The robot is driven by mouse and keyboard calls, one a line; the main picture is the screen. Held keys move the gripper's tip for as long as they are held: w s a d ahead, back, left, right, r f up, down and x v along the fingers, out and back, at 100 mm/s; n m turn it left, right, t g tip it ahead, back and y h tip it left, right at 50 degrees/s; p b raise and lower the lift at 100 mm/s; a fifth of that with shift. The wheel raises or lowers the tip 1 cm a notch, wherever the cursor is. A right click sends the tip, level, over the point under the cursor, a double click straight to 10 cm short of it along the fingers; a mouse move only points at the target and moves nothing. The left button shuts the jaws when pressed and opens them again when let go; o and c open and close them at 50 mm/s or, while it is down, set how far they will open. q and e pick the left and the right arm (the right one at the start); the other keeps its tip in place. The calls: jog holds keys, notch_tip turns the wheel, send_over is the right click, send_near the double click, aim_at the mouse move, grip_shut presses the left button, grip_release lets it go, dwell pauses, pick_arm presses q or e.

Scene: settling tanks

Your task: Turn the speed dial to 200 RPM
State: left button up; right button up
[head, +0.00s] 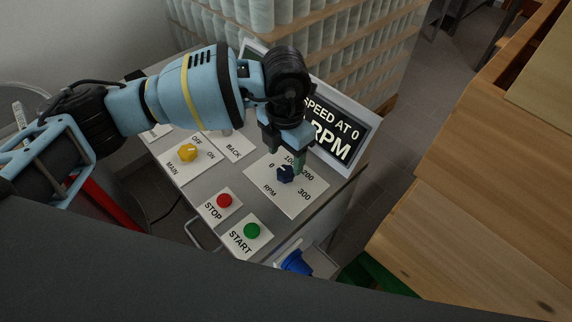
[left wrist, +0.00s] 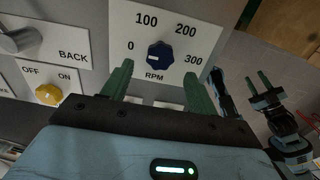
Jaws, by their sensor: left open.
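The speed dial (head: 286,174) is a dark blue knob on a white plate marked 0, 100, 200, 300 and RPM. In the left wrist view the dial (left wrist: 160,54) has a white mark on its left side, toward 0. My left gripper (head: 284,158) is open over the dial, its green fingers pointing down at it. In the left wrist view its fingertips (left wrist: 157,70) lie on either side of the dial; I cannot tell whether they touch it. The display (head: 333,130) shows "SPEED AT 0" and "RPM", partly hidden by my arm. My right gripper (left wrist: 259,82) is open and empty, away from the panel.
A yellow MAIN knob (head: 188,153), a red STOP button (head: 224,201) and a green START button (head: 252,230) sit near the dial. A grey BACK switch (left wrist: 20,40) is left of it. Wooden crates (head: 480,240) stand at the right.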

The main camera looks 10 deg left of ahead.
aim_at(286, 171)
pick_arm(q)
notch_tip(286, 171, down, 5)
dwell(0.3)
jog(key=shift+c, duration=0.7)
jog(key=c, duration=0.9)
jog(key=shift+o, duration=0.2)
